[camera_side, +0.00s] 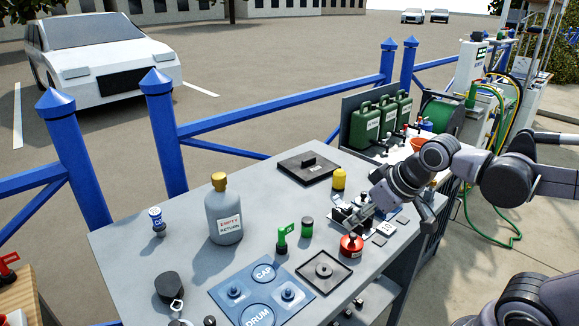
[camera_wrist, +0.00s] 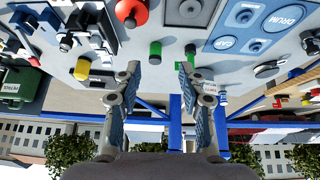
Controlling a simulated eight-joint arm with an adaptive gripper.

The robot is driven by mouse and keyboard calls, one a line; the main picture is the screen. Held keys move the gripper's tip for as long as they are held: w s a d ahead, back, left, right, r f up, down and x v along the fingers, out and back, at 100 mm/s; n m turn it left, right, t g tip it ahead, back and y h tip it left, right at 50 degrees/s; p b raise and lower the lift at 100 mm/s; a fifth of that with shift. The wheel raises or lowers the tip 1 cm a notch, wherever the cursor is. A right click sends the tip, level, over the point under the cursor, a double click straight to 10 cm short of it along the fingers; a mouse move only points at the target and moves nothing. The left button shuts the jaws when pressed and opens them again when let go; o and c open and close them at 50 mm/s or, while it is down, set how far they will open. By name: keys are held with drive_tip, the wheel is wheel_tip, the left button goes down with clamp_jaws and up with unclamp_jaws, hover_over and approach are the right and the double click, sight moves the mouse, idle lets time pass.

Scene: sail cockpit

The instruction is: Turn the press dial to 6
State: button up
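I cannot surely pick out the press dial, and no number 6 is legible. A small fixture with black and pale blocks (camera_side: 341,214) stands at the table's right side, partly hidden by my gripper (camera_side: 362,218). It also shows in the wrist view (camera_wrist: 88,22), left of my fingers. In the wrist view my gripper (camera_wrist: 157,76) is open, its two fingers well apart with nothing held between them. A red round knob (camera_side: 351,244) sits just in front of the fixture; it shows at the top of the wrist view (camera_wrist: 131,11).
A yellow capped cylinder (camera_side: 339,179) stands behind the fixture. A green cylinder (camera_side: 307,227), a green flagged piece (camera_side: 283,239) and a grey bottle (camera_side: 224,212) stand to the left. A blue panel (camera_side: 228,291) lies at the front. Green cans (camera_side: 365,125) stand behind.

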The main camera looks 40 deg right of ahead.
drive_tip(key=w+d+r+g, duration=0.2)
drive_tip(key=w+d+r, duration=0.1)
drive_tip(key=w+d, duration=0.3)
drive_tip(key=n+g, duration=0.2)
drive_tip(key=g, duration=0.2)
hover_over(364, 192)
wheel_tip(364, 192, down, 5)
wheel_tip(364, 192, down, 10)
drive_tip(key=shift+a+f, duration=0.1)
clamp_jaws()
